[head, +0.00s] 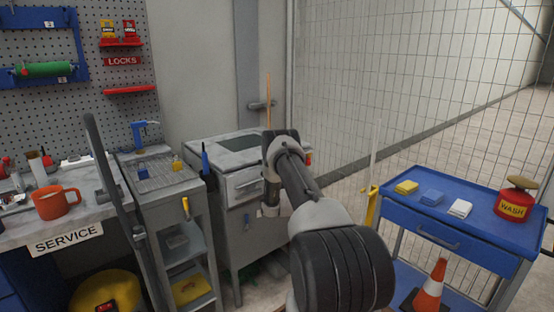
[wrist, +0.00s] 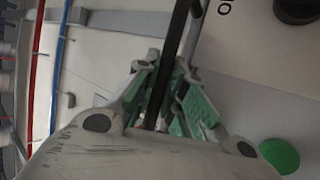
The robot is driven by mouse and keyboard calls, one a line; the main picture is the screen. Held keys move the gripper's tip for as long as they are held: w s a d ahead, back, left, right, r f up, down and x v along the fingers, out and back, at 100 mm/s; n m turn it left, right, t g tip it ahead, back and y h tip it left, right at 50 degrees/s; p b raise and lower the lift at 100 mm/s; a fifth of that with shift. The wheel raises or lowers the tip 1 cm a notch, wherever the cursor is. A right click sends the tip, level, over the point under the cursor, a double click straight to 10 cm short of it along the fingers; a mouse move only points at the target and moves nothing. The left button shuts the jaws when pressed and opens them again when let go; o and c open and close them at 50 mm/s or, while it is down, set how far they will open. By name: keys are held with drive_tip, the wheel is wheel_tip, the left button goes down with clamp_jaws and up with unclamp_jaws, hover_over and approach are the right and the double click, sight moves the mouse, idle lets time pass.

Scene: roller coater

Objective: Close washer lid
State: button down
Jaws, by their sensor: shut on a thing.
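The grey wash basin with a grated top (head: 158,176) and a blue tap stands left of centre in the head view. A tall dark grey panel (head: 112,190) stands tilted at its left side, seen nearly edge-on; it looks like a raised lid, but I cannot be sure. My gripper (wrist: 172,88) has green-padded fingers shut on a dark bar (wrist: 184,35) in the wrist view. In the head view my arm reaches to the front of a grey cabinet with a windowed top (head: 236,143). My fingertips are mostly hidden there, and I cannot tell what the bar belongs to.
A service bench (head: 75,222) with an orange mug (head: 56,203) stands at left. A green disc (wrist: 279,156) shows in the wrist view.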

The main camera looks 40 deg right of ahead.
drive_tip(key=shift+s+f, duration=0.3)
drive_tip(key=shift+f, duration=0.4)
drive_tip(key=c, duration=1.5)
unclamp_jaws()
drive_tip(key=shift+d, duration=0.1)
drive_tip(key=shift+w, duration=0.1)
drive_tip(key=shift+w+r, duration=0.1)
drive_tip(key=shift+r, duration=0.1)
drive_tip(key=v, duration=0.8)
